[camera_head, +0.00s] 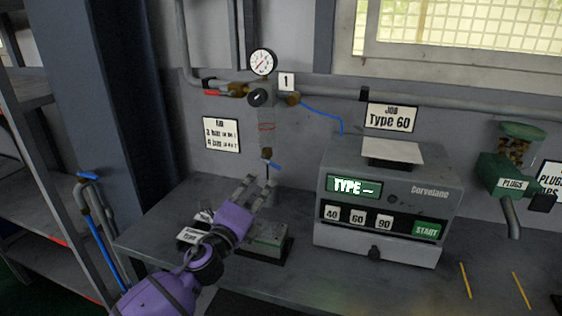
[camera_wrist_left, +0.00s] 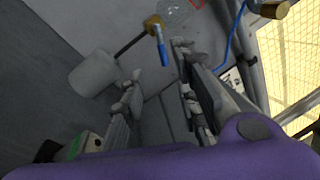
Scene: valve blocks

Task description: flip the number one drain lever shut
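The blue drain lever (camera_head: 273,165) sits on a small brass valve (camera_head: 266,153) under the number 1 sign (camera_head: 286,82). It points right and slightly down from the valve. In the left wrist view the blue lever (camera_wrist_left: 162,48) and its brass fitting (camera_wrist_left: 153,23) show just beyond the fingertips. My left gripper (camera_head: 257,187) is below and slightly left of the lever, its fingers pointing up toward it. In the left wrist view its two fingers (camera_wrist_left: 156,68) are spread with nothing between them. No contact with the lever is visible. My right gripper is out of view.
A grey cylinder (camera_wrist_left: 92,73) stands below the valve. A pressure gauge (camera_head: 262,62) and black knob (camera_head: 257,97) are above it. A block in a fixture (camera_head: 265,238) lies below my left gripper.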

